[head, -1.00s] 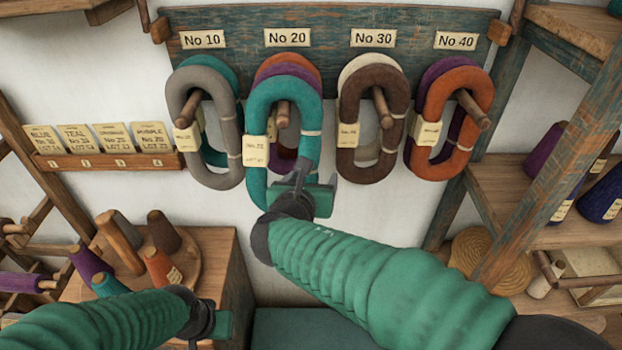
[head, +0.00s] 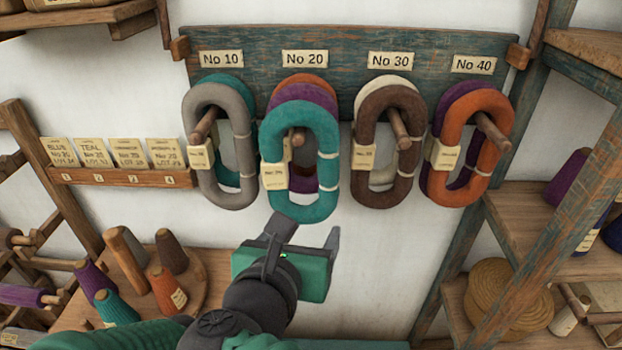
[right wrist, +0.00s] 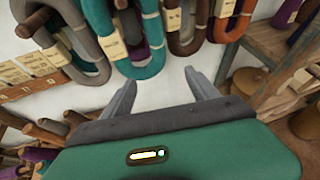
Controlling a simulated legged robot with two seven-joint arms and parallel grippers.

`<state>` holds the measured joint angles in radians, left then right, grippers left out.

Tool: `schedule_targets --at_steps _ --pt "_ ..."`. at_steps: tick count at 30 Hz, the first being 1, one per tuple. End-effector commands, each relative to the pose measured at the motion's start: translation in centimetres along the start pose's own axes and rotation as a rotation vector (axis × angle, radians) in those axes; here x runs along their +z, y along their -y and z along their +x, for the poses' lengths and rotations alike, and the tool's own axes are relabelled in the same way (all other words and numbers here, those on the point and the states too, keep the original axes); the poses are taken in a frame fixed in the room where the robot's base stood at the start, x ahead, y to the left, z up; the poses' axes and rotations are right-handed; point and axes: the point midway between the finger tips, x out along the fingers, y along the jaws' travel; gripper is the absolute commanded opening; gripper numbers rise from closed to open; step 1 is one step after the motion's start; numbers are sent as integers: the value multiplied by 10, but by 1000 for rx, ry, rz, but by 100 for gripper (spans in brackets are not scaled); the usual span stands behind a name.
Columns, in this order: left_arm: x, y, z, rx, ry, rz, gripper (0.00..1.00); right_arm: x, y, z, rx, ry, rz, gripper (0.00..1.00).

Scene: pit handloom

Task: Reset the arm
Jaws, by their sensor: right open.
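My right gripper (head: 309,230) is open and empty, just below the hanging skeins in the head view. In the right wrist view its two fingers (right wrist: 160,80) stand apart with only white wall between them. A teal skein (head: 329,150) hangs on the No 20 peg above the gripper, in front of purple and orange skeins. It also shows in the right wrist view (right wrist: 150,35), beyond the fingers. A green sleeve of mine shows at the bottom left; my left gripper is not in view.
The peg board (head: 345,75) also carries a grey skein (head: 236,150), a brown skein (head: 372,150) and an orange skein (head: 490,125). A card rail (head: 120,178) and a table of yarn cones (head: 163,290) are on the left. Wooden shelves (head: 520,215) stand on the right.

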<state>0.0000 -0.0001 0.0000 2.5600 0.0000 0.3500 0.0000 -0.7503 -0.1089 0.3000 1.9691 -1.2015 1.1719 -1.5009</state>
Motion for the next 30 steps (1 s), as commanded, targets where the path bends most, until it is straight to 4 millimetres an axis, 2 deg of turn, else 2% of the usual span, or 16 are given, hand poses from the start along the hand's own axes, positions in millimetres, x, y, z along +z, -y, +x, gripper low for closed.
schedule_targets --at_steps 2,4,5,8,9,11,12,14,15,18,21,22,25,30 --pt "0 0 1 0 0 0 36 -6 2 5 -6 -15 17 69" --pt "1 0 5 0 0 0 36 -24 11 20 -28 -68 80 69" --pt "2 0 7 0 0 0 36 -38 17 30 -44 -104 127 69" --pt "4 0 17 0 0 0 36 -101 48 69 -142 -270 387 69" --pt "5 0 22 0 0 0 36 -133 64 84 -205 -345 534 69" --pt "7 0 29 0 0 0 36 -181 88 102 -320 -448 790 69" --pt "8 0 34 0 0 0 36 -214 104 111 -414 -506 986 69" --pt "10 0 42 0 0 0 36 -263 129 121 -586 -566 1322 69" --pt "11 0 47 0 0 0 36 -293 144 125 -716 -581 1566 69" --pt "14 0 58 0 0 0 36 -352 176 131 -1051 -503 2173 69" --pt "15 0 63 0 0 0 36 -378 196 133 -1266 -352 2575 69" --pt "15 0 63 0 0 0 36 -382 199 134 -1303 -316 2645 69" --pt "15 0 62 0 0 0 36 -385 204 134 -1350 -263 2739 69" --pt "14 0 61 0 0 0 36 -383 202 134 -1348 -266 2736 69"
